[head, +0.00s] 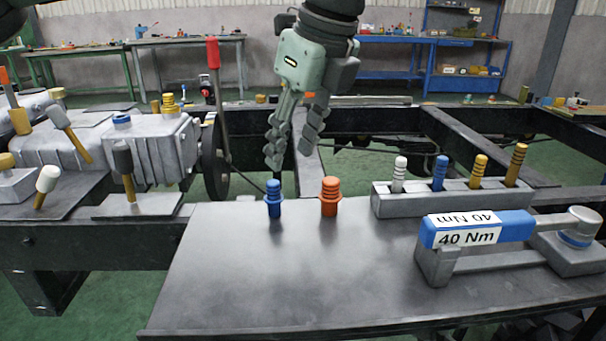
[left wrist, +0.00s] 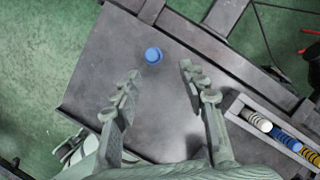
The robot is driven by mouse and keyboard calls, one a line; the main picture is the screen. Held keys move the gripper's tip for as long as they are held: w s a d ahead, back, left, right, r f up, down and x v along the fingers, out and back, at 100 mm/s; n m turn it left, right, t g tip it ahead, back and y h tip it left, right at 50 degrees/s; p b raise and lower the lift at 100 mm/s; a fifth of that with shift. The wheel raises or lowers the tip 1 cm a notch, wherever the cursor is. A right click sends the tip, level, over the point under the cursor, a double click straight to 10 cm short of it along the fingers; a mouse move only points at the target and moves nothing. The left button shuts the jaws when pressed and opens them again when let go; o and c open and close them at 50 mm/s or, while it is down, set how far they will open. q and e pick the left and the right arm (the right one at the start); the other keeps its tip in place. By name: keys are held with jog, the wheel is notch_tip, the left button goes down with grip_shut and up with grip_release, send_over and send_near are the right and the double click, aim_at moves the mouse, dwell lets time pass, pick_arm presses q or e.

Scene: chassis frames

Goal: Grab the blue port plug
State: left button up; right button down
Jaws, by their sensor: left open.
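The blue port plug (head: 273,200) stands upright near the back left of the grey metal plate (head: 300,285). An orange plug (head: 329,197) stands just right of it. My left gripper (head: 289,155) points down above and behind the plugs, open and empty. In the left wrist view, the blue plug (left wrist: 153,55) shows from above, just beyond the gap between the open fingertips (left wrist: 160,73), apart from them. The orange plug cannot be made out in that view. My right gripper is not in view.
A blue-handled 40 Nm tool (head: 478,229) lies at the plate's right. Grey machinery (head: 150,150) with mallets stands at left. The plate's front left is clear.

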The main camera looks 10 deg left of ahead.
aim_at(273, 182)
pick_arm(q)
jog(key=x, duration=0.4)
jog(key=a+x, duration=0.1)
jog(key=x, duration=0.3)
jog(key=shift+s+a+r, duration=0.15)
jog(key=shift+s+a, duration=0.05)
jog(key=shift+s, duration=0.05)
grip_shut()
